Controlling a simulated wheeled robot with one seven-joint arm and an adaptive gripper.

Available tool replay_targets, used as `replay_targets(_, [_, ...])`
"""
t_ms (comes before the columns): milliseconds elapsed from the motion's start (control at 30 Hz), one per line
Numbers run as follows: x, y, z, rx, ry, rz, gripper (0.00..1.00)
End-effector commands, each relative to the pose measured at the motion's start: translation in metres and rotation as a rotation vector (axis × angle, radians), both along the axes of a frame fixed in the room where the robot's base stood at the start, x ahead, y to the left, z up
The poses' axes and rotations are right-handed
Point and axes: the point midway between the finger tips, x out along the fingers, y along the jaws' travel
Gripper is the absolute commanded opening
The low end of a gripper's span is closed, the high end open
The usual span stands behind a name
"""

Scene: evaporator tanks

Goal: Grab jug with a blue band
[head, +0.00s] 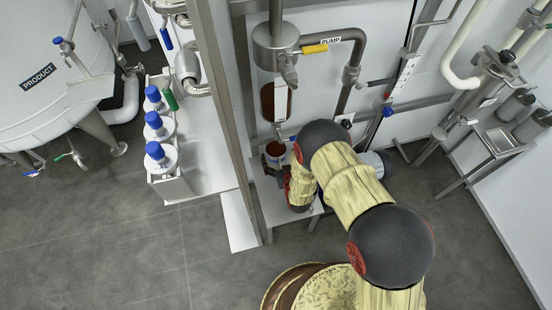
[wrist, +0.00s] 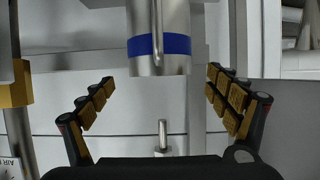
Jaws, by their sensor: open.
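A shiny metal jug with a blue band (wrist: 160,45) is at the top centre of the wrist view, cut off by the upper edge. A thin vertical rod or handle shows on its near side. My gripper (wrist: 160,78) is open, one finger on each side of the jug's line, with visible gaps to both; nothing is held. In the head view an open cup-like vessel with a brown inside (head: 275,149) appears to be this jug, just beyond my gripper (head: 270,165). My arm hides part of that spot, and the band is not clear there.
A small stand (head: 258,207) is under the vessel, below a pump pipe with a sight glass (head: 276,102). A steel post (head: 225,110) stands close on the left. Blue-capped bottles (head: 160,156) stand on a shelf further left. Grey floor (head: 130,240) is open in front.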

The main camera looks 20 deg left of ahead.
Motion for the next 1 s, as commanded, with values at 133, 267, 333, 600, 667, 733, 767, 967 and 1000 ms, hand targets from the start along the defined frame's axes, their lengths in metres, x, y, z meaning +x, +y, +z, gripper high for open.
replay_targets(133, [0.013, 0.008, -0.011, 0.002, -0.003, 0.000, 0.89])
replay_targets(267, [0.027, 0.017, -0.020, 0.002, -0.003, 0.000, 0.89])
replay_targets(333, [0.033, 0.021, -0.023, 0.001, -0.001, 0.000, 0.89])
replay_targets(600, [0.036, 0.023, -0.021, 0.001, -0.001, 0.000, 0.88])
replay_targets(667, [0.036, 0.023, -0.021, 0.001, -0.001, 0.000, 0.85])
replay_targets(733, [0.036, 0.023, -0.021, 0.001, -0.001, 0.000, 0.81])
replay_targets(767, [0.036, 0.023, -0.021, 0.001, -0.001, 0.000, 0.79])
replay_targets(967, [0.036, 0.023, -0.021, 0.001, -0.001, 0.000, 0.68])
replay_targets(1000, [0.036, 0.023, -0.021, 0.001, -0.001, 0.000, 0.66])
